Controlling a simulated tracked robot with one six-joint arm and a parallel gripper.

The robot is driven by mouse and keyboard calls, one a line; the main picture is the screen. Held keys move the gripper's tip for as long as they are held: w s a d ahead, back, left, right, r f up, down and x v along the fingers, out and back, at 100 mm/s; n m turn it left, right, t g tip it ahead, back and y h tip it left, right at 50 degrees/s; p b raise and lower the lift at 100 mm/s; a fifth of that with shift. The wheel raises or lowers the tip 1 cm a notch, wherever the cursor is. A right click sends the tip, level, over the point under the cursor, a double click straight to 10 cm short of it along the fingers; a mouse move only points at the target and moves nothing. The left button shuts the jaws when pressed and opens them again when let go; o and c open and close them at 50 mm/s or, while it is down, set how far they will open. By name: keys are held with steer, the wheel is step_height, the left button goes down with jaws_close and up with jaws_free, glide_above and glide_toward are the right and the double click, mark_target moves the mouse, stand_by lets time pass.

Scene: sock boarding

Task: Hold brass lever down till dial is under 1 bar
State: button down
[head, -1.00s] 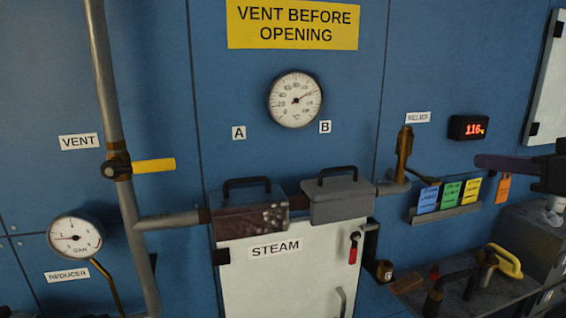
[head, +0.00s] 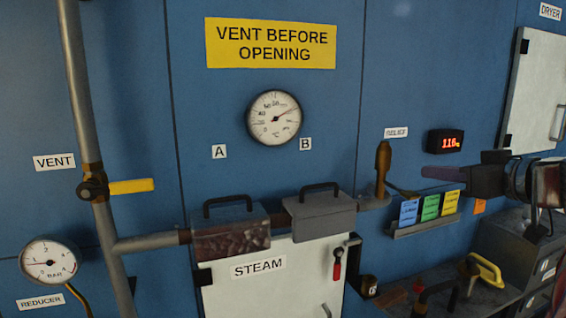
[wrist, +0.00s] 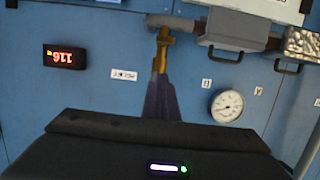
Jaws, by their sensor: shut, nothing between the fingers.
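The brass lever (head: 383,160) stands upright on the pipe end, right of the steam box. In the wrist view, which is upside down, the brass lever (wrist: 162,48) shows just beyond my fingertips. The bar dial (head: 48,264) is at the lower left, above the REDUCER label. Its needle points left; the exact reading is too small to tell. My gripper (head: 428,172) is shut and empty, its purple fingers pointing left toward the lever with a visible gap in the head view. The purple fingers (wrist: 160,98) line up with the lever in the wrist view.
A round °C gauge (head: 274,118) sits between labels A and B. A red display (head: 445,142) reads about 116. Coloured cards (head: 430,207) stand on a ledge below my gripper. A yellow-handled vent valve (head: 130,186) is at left. A cluttered bench (head: 400,300) is at lower right.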

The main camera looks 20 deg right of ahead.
mark_target(399, 190)
steer(key=shift+w+f, duration=0.5)
steer(key=shift+f, duration=0.3)
steer(key=shift+w+f, duration=0.55)
steer(key=shift+f, duration=0.2)
steer(key=shift+w+f, duration=0.5)
steer(key=shift+f, duration=0.3)
